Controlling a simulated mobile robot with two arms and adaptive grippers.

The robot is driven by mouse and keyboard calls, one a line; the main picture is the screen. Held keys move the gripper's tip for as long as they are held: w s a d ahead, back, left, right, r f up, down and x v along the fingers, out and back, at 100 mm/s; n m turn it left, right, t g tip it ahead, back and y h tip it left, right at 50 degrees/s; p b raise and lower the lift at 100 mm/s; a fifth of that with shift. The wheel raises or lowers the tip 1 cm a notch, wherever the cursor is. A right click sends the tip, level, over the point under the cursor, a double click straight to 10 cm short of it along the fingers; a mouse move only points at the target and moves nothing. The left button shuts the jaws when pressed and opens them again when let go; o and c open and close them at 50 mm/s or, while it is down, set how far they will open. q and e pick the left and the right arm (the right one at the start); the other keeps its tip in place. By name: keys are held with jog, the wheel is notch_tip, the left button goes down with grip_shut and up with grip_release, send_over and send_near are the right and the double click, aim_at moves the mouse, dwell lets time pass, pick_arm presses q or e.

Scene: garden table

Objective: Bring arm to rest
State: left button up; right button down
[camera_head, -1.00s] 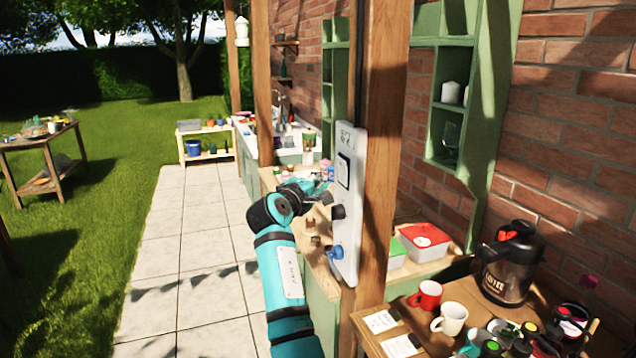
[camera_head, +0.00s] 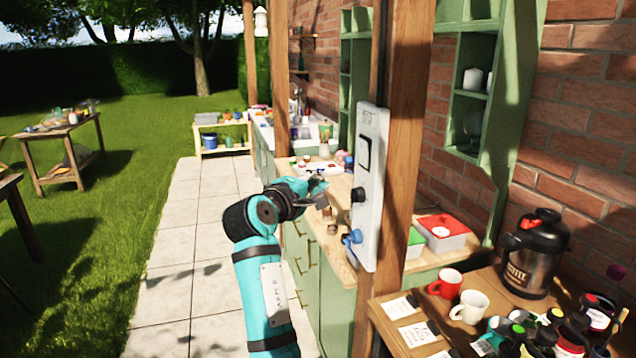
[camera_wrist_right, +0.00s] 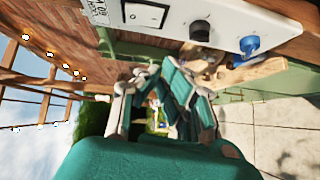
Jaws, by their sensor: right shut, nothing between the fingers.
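My right arm (camera_head: 262,270) is teal with dark joints and rises from the bottom of the head view. Its gripper (camera_head: 318,188) is shut and empty, held in the air left of the white control panel (camera_head: 372,180) on the wooden post. A gap shows between gripper and panel in the picture. The panel has a dark knob (camera_head: 358,195) and a blue knob (camera_head: 352,237). In the right wrist view, the gripper's fingers (camera_wrist_right: 160,95) point up the picture, below the panel (camera_wrist_right: 178,18). My left gripper is not in view.
A coffee urn (camera_head: 533,255), a red mug (camera_head: 446,283) and a white mug (camera_head: 470,306) stand on the wooden table at right. A red-lidded box (camera_head: 443,230) sits on the counter behind the post. The paved path (camera_head: 195,250) at left is open.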

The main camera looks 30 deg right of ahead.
dwell(0.3)
jog(key=w+a+f+n+t+y, duration=0.1)
jog(key=w+a+f+n+y, duration=0.15)
jog(key=f, duration=0.95)
jog(key=w+a+f+n+t+y, duration=0.1)
jog(key=w+a+f+n+y, duration=0.2)
jog(key=f, duration=1)
jog(key=s+a+f+m+g+y, duration=0.1)
jog(key=s+a+f+y, duration=0.3)
jog(key=f, duration=1.1)
jog(key=s+a+f+g+y, duration=0.1)
jog(key=s+a+f+g, duration=0.15)
jog(key=s+f, duration=0.75)
jog(key=s+a+f+m+g+y, duration=0.1)
jog(key=s+f+y, duration=0.1)
jog(key=s+f, duration=0.9)
jog(key=s+a+f+m+g+y, duration=0.1)
jog(key=s+f+m+g, duration=0.1)
jog(key=s+f, duration=0.95)
jog(key=s+d+f+m+g, duration=0.1)
jog(key=s+f, duration=0.4)
jog(key=s, duration=0.7)
jog(key=s+d+f+m+g, duration=0.1)
jog(key=s+f, duration=0.4)
jog(key=s, duration=0.8)
jog(key=shift+m+g+y, duration=0.45)
jog(key=shift+m+g, duration=0.3)
jog(key=shift+m, duration=0.4)
